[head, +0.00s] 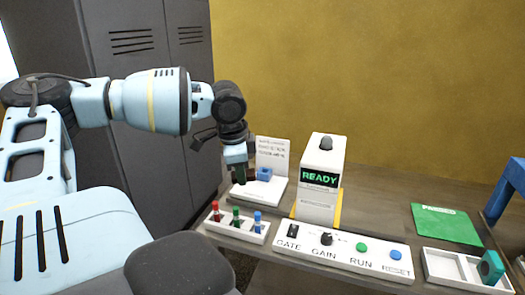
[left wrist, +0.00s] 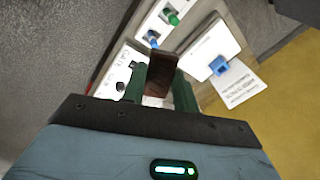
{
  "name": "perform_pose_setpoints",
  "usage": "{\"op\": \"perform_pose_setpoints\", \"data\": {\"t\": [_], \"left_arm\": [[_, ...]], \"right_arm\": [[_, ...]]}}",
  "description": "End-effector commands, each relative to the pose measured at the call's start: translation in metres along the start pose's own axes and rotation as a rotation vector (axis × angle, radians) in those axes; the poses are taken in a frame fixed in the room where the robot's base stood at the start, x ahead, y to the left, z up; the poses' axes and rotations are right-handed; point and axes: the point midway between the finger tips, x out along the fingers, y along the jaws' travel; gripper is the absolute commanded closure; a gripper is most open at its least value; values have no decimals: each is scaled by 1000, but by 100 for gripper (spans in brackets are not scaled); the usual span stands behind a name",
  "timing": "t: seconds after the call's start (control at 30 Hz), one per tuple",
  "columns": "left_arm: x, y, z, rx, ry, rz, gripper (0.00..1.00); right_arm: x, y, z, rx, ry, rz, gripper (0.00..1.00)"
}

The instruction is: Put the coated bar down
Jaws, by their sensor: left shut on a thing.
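My left gripper (head: 243,178) is shut on the brown coated bar (left wrist: 160,75). In the left wrist view the bar stands out between the two dark green fingers (left wrist: 160,90). In the head view the bar is small and dark at the fingertips, and I cannot make out its ends. The gripper points down close to a white stand (head: 262,192) with a blue holder (head: 264,174) and a printed card; the holder also shows in the left wrist view (left wrist: 219,66). I cannot tell whether the bar touches anything. My right gripper is not in view.
A white block with red, green and blue pegs (head: 252,234) is at the bench's front left. A READY box (head: 319,205) stands behind a control panel (head: 340,257). A green mat (head: 445,223), a white tray (head: 440,265) with a green piece, and a blue frame (head: 505,190) are right.

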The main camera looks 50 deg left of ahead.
Motion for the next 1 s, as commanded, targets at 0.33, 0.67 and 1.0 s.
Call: {"op": "perform_pose_setpoints", "data": {"t": [0.33,0.67,1.0], "left_arm": [[56,14,29,-163,-47,13,84],[88,28,40,-243,-77,19,84],[114,44,44,-306,-88,34,84]], "right_arm": [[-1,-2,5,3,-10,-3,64],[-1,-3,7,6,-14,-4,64],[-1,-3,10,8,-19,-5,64]]}}
